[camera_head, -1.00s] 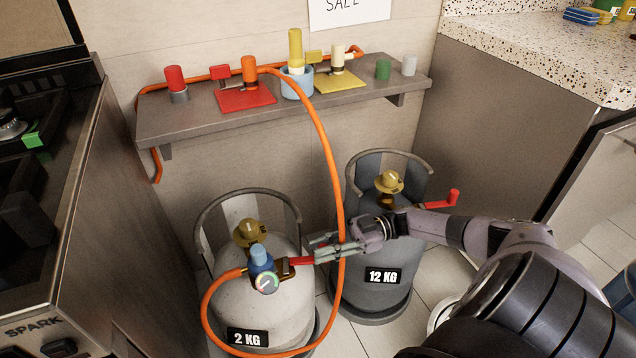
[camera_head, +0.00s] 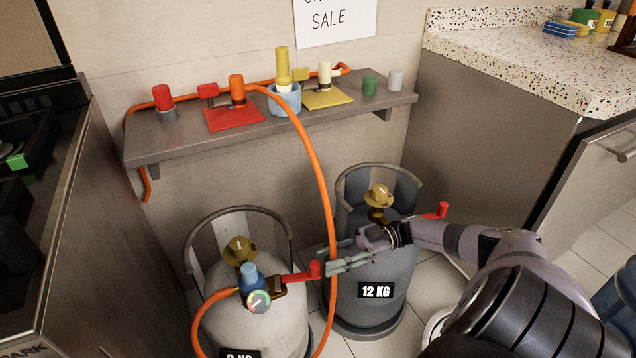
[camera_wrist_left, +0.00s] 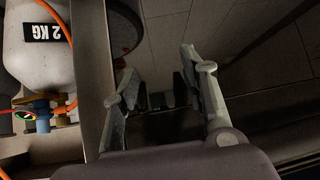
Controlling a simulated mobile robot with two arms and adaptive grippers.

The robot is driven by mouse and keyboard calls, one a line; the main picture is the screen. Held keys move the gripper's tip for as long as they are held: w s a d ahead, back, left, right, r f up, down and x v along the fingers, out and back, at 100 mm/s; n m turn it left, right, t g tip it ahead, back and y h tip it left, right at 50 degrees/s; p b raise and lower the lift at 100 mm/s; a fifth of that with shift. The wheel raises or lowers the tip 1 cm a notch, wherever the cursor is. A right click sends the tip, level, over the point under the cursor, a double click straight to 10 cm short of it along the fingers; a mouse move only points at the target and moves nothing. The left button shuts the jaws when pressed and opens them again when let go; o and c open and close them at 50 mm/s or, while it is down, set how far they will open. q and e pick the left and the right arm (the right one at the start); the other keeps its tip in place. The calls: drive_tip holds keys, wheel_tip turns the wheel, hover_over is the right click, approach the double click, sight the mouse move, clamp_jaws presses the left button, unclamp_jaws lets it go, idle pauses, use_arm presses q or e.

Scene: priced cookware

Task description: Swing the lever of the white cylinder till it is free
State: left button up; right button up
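The white cylinder (camera_head: 255,318) stands at lower left in the head view, and its label also shows in the left wrist view (camera_wrist_left: 42,32). A blue-topped regulator with a gauge (camera_head: 258,300) sits on it. The lever (camera_head: 300,277) of the white cylinder is red and points right, with an upright knob at its end. My right gripper (camera_head: 325,259) is close beside that knob, in front of the grey cylinder; its fingers look parted and hold nothing visible. My left gripper (camera_wrist_left: 158,68) shows only in the left wrist view, open and empty over dark floor.
A stove (camera_head: 70,220) is at left, a counter (camera_head: 500,60) at right.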

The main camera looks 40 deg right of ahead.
drive_tip(key=shift+v, duration=1.5)
